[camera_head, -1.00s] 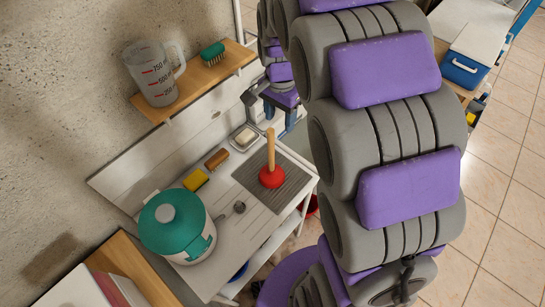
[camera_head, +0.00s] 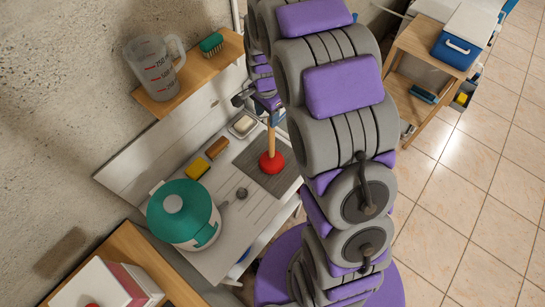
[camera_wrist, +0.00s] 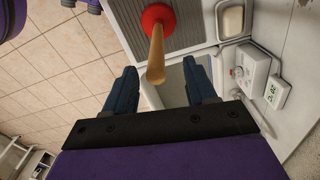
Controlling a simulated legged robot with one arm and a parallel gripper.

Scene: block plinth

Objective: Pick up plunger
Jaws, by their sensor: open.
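The plunger (camera_head: 271,150) stands upright on a grey ribbed mat (camera_head: 265,178) on the white counter, red cup down and wooden handle up. In the wrist view the plunger (camera_wrist: 157,50) shows its handle end pointing toward the gap between my fingers. My gripper (camera_wrist: 163,88) is open, with one blue finger on each side of the handle's end, and nothing is held. In the head view my gripper is mostly hidden behind my arm, with part of it near the top of the handle.
A green-lidded container (camera_head: 183,213), a yellow sponge (camera_head: 195,169), a brush (camera_head: 217,147) and a soap dish (camera_head: 242,125) are on the counter (camera_head: 228,240). A shelf (camera_head: 197,78) above holds a measuring jug (camera_head: 155,66). A wall box with a dial (camera_wrist: 254,66) is right of my gripper.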

